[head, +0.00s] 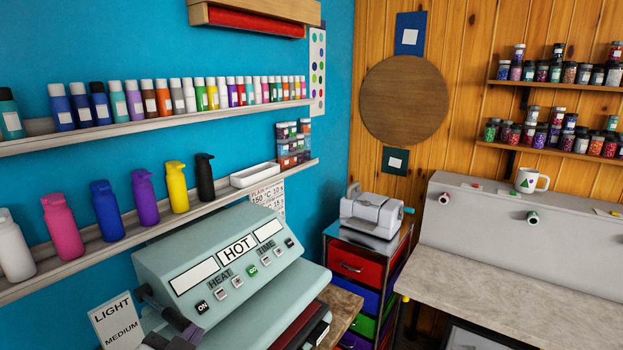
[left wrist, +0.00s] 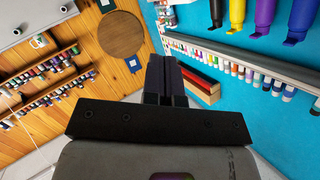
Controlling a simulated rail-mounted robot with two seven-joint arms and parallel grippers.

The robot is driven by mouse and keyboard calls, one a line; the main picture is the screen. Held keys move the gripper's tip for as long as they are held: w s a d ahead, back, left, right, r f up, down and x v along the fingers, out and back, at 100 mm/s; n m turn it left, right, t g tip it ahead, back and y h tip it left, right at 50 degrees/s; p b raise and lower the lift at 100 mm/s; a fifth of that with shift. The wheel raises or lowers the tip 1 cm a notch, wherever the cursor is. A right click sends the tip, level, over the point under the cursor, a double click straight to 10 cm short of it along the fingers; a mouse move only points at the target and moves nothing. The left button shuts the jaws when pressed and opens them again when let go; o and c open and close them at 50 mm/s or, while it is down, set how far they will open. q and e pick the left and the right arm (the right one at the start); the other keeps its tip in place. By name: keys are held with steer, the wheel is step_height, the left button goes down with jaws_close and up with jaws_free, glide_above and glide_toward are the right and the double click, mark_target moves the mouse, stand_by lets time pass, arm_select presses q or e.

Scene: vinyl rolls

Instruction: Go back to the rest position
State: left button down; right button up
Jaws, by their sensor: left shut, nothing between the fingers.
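My left gripper (head: 180,341) shows at the bottom left edge of the head view, dark and partly cut off, in front of the pale green heat press (head: 230,262). In the left wrist view its two dark fingers (left wrist: 166,72) are together with nothing between them. The wrist view is upside down, with the bottle shelf and wooden wall beyond the fingers. My right gripper is in neither view.
Shelves with bottles (head: 66,225) line the blue wall at left. A red-and-blue drawer unit (head: 356,268) carries a grey machine (head: 371,212). A counter (head: 500,300) stands at right below a grey ledge with a mug (head: 530,180). A sign (head: 116,322) leans beside the press.

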arm_select(q)
steer(key=s+a+f+n+g, duration=0.1)
steer(key=s+f+g, duration=0.2)
steer(key=s+f, duration=0.6)
steer(key=s+a+f+n+g, duration=0.1)
steer(key=s+f+g, duration=0.3)
steer(key=s+f, duration=0.6)
steer(key=s+a+f+n+g, duration=0.2)
steer(key=s+f, duration=0.7)
steer(key=f, duration=1)
steer(key=shift+s+g+y, duration=0.3)
steer(key=shift+g, duration=0.9)
